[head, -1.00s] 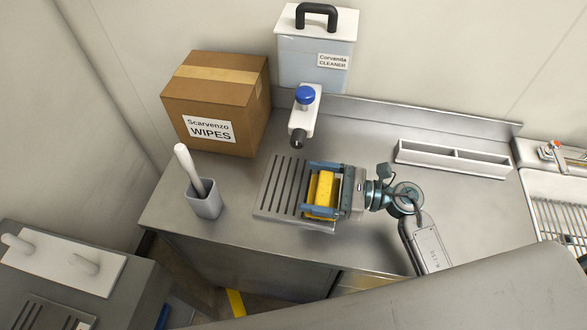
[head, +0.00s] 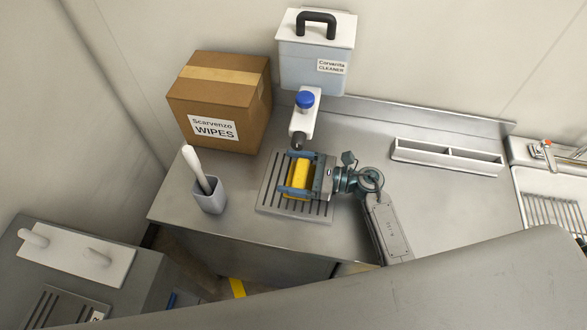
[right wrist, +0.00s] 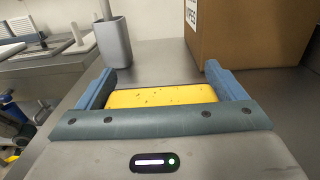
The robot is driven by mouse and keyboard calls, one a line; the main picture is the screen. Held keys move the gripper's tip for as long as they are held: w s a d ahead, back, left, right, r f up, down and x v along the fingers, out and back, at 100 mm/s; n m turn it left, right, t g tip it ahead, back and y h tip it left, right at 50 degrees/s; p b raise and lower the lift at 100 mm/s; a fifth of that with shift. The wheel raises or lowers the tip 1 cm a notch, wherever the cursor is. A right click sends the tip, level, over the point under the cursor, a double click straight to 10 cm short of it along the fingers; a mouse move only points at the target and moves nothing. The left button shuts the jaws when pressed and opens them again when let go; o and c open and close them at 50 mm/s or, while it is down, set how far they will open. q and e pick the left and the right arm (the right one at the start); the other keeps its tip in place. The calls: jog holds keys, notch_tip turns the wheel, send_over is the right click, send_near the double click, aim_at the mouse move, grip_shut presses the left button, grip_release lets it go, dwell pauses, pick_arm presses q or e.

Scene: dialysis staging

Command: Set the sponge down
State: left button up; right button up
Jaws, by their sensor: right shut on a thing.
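The yellow sponge (head: 301,179) is held between the blue fingers of my right gripper (head: 288,173), over the slotted grey tray (head: 268,195). I cannot tell from the head view whether it touches the tray. In the right wrist view the sponge (right wrist: 160,97) lies between the two fingers of the right gripper (right wrist: 160,76), its top speckled with dark spots. The gripper hides part of the tray. My left gripper is not in view.
A white dispenser (head: 304,120) with a blue knob stands just behind the gripper, below the cleaner tank (head: 312,65). A cardboard wipes box (head: 220,100) and a grey cup (head: 209,198) with a white-handled tool stand left.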

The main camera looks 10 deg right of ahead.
jog(key=shift+f, duration=0.1)
jog(key=shift+f, duration=0.1)
jog(key=o, duration=0.7)
jog(key=b+v, duration=0.4)
jog(key=v, duration=0.7)
jog(key=shift+d+b, duration=0.1)
jog(key=shift+b, duration=0.2)
jog(key=shift+s+d+r, duration=0.2)
jog(key=shift+d, duration=0.2)
